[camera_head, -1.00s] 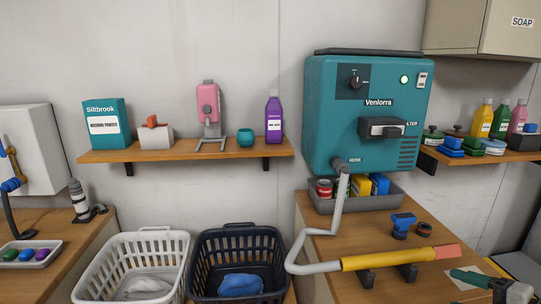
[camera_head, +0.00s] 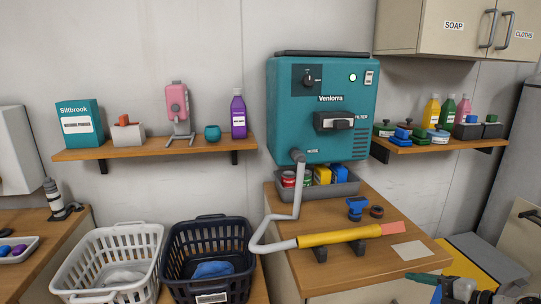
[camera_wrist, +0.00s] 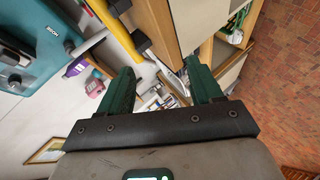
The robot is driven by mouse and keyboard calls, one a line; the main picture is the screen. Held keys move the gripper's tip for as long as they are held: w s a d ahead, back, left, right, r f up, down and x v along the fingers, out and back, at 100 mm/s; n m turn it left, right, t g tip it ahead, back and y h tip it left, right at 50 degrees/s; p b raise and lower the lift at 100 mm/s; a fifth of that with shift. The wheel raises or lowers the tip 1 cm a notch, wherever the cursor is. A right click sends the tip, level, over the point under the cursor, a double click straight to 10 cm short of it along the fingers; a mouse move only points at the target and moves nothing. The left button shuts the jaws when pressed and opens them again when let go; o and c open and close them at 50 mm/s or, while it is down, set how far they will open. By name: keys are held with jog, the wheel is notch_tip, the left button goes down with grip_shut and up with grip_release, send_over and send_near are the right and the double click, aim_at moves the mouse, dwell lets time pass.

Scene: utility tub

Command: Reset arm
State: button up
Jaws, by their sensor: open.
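My gripper (camera_head: 428,280) is at the bottom right of the head view, in front of the wooden bench's near right corner, with part of my arm beside it. In the wrist view my gripper (camera_wrist: 161,70) shows two green fingers spread wide apart with nothing held between them. The wrist view is steeply tilted.
A white card (camera_head: 410,251) lies on the bench (camera_head: 340,273) near its right edge. A blue-handled item (camera_head: 356,207) and a grey tray (camera_head: 347,187) stand behind the tube. White (camera_head: 75,268) and dark (camera_head: 172,275) baskets stand left. A wall cabinet (camera_head: 420,28) hangs upper right.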

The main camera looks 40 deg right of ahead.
jog(key=w+a+f+m+g+y, duration=0.2)
jog(key=a+f+m+g, duration=0.1)
jog(key=a+f, duration=0.4)
jog(key=w+a+f+m+g+y, duration=0.1)
jog(key=w+a+f+m+g, duration=0.25)
jog(key=a+f, duration=0.4)
jog(key=s+a+f+m+g+h, duration=0.1)
jog(key=s+a+f+m+g, duration=0.1)
jog(key=a, duration=0.4)
jog(key=s+a+f+m+g+h, duration=0.1)
jog(key=s+a+f+m+g, duration=0.1)
jog(key=s+a+m, duration=0.3)
jog(key=shift+s+a+f+g, duration=0.35)
jog(key=shift+s+a+g, duration=0.3)
jog(key=shift+s+a, duration=0.05)
